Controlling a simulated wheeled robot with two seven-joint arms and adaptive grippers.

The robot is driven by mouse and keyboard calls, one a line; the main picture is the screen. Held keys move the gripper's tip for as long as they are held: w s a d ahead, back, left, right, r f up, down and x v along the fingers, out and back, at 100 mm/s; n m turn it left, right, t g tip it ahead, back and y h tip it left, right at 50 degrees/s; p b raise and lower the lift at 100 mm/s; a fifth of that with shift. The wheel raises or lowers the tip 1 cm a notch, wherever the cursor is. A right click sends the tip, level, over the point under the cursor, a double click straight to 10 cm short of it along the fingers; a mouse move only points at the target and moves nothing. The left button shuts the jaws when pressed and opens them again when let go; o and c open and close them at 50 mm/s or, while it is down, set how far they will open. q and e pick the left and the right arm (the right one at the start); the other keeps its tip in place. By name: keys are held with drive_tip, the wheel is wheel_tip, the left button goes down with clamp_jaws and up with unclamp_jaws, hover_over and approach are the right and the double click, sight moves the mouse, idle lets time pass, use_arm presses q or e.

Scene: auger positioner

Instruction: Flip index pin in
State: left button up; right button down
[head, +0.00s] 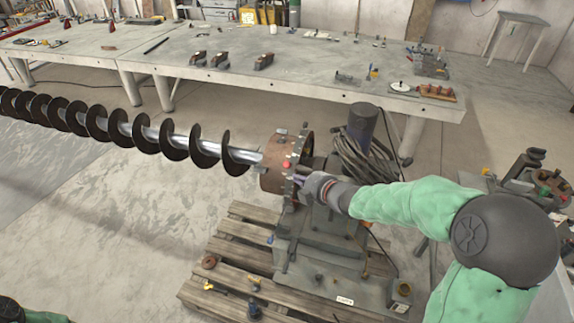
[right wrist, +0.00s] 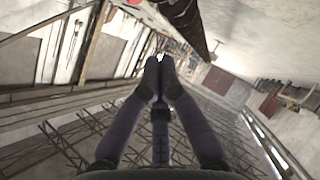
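The auger positioner (head: 325,235) stands on a wooden pallet, with a rusty drum and toothed index plate (head: 306,150) at its front. A red knob (head: 287,163) sits at the plate's near side. I cannot tell for sure whether it belongs to the index pin. My right gripper (head: 298,181) is at the plate's edge, just below and right of the knob. In the right wrist view, the right gripper (right wrist: 160,62) has its fingertips together, with nothing clearly held between them. A red part (right wrist: 135,2) shows at that view's top edge.
The long auger (head: 140,133) runs left from the drum. A workbench (head: 300,65) with tools and blocks stands behind. Loose small parts (head: 222,285) lie on the pallet (head: 225,245).

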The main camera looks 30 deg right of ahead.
drive_tip(key=shift+d+r, duration=0.2)
drive_tip(key=shift+r, duration=0.2)
drive_tip(key=b, duration=0.2)
approach(288, 165)
drive_tip(key=w+a, duration=0.4)
drive_tip(key=a, duration=0.1)
drive_tip(key=shift+w+d+f+p, duration=0.4)
drive_tip(key=shift+w+d+f, duration=0.8)
drive_tip(key=shift+w+f, duration=0.15)
